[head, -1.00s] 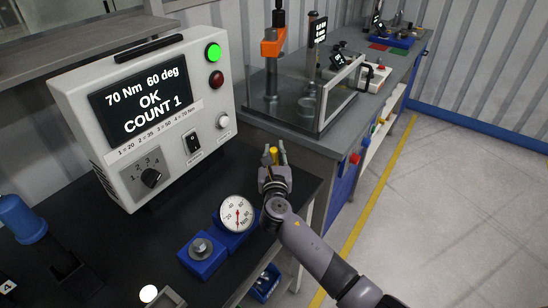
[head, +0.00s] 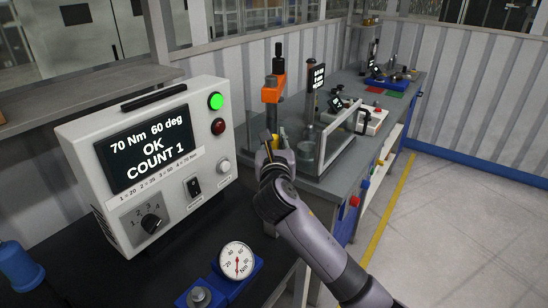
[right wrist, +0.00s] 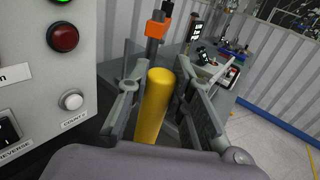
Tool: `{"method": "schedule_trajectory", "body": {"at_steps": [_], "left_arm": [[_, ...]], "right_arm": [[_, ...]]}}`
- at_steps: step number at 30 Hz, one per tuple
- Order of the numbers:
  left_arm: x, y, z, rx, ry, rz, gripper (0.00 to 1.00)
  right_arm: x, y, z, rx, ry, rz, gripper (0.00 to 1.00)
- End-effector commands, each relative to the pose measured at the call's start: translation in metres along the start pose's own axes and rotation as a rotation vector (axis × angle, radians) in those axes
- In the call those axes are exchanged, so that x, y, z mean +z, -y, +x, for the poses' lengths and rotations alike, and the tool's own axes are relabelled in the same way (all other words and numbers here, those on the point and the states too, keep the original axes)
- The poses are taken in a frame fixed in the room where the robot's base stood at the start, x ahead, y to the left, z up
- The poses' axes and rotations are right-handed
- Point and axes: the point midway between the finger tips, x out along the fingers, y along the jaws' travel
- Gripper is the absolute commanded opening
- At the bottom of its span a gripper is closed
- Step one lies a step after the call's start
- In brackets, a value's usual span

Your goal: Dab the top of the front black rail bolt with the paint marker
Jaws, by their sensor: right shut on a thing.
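The paint marker (right wrist: 154,108) is a yellow cylinder that stands between the fingers of my right gripper (right wrist: 158,92) in the right wrist view. The gripper is shut on it. In the head view my right gripper (head: 275,145) is above the gap between the black bench and the grey bench, and a little of the yellow marker (head: 282,138) shows between its fingers. The front black rail bolt cannot be made out in either view. My left gripper is not in view.
A white controller box (head: 150,165) reading "70 Nm 60 deg OK COUNT 1" stands left of the gripper. A round dial gauge (head: 238,260) is on the black bench. Beyond the gripper, an orange tool (head: 273,88) and a clear guard (head: 335,140) stand on the grey bench (head: 362,88).

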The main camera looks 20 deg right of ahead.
Motion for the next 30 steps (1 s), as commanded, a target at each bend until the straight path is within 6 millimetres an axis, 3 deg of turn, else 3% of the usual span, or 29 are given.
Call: {"method": "schedule_trajectory", "body": {"at_steps": [6,17,20,23,30], "left_arm": [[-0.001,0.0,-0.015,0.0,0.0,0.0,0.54],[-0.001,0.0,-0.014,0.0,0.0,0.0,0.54],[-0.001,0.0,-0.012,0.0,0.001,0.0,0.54],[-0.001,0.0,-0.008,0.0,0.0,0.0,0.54],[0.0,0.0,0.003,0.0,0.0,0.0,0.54]], "right_arm": [[0.016,0.0,0.0,0.001,0.0,-0.003,0.0],[0.01,0.0,-0.002,0.003,-0.001,-0.001,0.0],[-0.006,0.003,-0.011,0.018,-0.005,0.0,0.0],[-0.034,0.009,-0.031,0.044,-0.008,0.001,0.0],[-0.101,0.03,-0.111,0.142,-0.008,0.004,0.0]]}}
